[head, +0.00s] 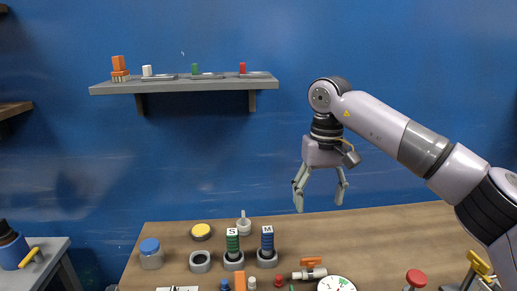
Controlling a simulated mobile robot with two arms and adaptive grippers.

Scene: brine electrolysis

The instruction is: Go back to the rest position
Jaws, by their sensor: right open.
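My right gripper (320,193) hangs from my right arm, which comes in from the right. It points down with its fingers spread and nothing between them. It is in front of the blue wall, above the back part of the wooden table (400,240). It appears clear of the objects on the table. My left gripper is not in the picture.
The table holds a blue-lidded jar (151,254), a yellow-lidded jar (201,231), a green coil marked S (233,245), a blue coil marked M (267,243), an orange-handled valve (310,268) and a round dial (337,284). A grey shelf (185,86) is on the wall.

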